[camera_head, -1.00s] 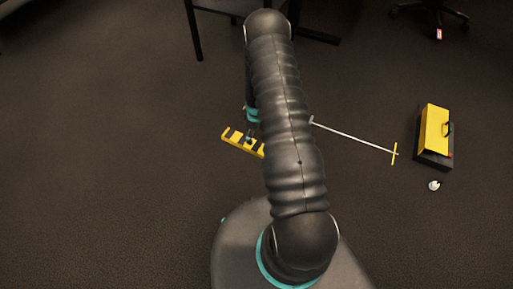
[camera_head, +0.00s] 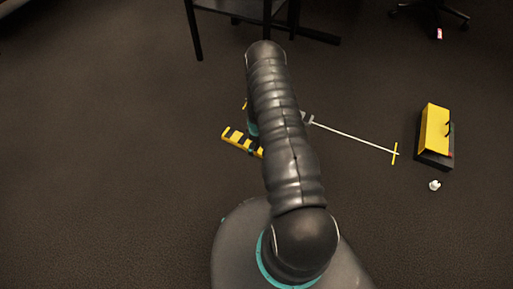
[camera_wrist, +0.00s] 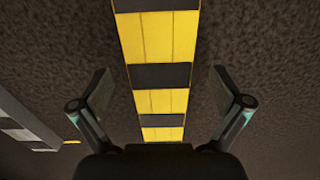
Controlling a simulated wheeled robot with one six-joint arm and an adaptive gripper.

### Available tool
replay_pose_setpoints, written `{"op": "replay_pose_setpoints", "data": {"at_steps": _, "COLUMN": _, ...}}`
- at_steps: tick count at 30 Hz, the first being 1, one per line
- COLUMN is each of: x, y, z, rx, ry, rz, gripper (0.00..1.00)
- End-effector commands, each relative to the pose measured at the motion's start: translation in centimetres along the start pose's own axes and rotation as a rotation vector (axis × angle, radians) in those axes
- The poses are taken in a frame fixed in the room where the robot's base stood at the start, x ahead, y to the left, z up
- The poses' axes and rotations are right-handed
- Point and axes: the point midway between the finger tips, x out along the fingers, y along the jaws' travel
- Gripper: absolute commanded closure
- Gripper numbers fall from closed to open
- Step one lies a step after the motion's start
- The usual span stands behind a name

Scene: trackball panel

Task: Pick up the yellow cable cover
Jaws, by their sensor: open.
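The yellow cable cover (camera_head: 241,142) with black bands lies on the dark floor, left of my arm in the head view, its right part hidden behind the arm. In the wrist view the cable cover (camera_wrist: 158,50) runs from the top edge down the middle. My gripper (camera_wrist: 160,85) is open, one finger on each side of the cover. Neither finger appears to touch it. The gap in height between fingertips and floor is hard to judge.
A white rod with a yellow crosspiece (camera_head: 394,153) lies to the right. Beyond it are a yellow and black box (camera_head: 435,131) and a small white object (camera_head: 435,185). A dark table (camera_head: 268,12) stands at the back. The floor at left is clear.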

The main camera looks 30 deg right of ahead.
Motion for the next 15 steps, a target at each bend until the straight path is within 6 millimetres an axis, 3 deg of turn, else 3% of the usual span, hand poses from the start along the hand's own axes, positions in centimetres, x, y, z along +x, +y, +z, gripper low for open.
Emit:
{"op": "replay_pose_setpoints", "data": {"at_steps": 5, "x": 0.02, "y": 0.00, "z": -0.01, "rx": 0.000, "ry": 0.000, "rz": 0.000, "gripper": 0.00}}
{"op": "replay_pose_setpoints", "data": {"at_steps": 6, "x": 0.01, "y": 0.00, "z": -0.01, "rx": 0.000, "ry": 0.000, "rz": 0.000, "gripper": 0.05}}
{"op": "replay_pose_setpoints", "data": {"at_steps": 15, "x": 0.03, "y": -0.02, "z": 0.00, "rx": 0.000, "ry": 0.000, "rz": 0.000, "gripper": 0.80}}
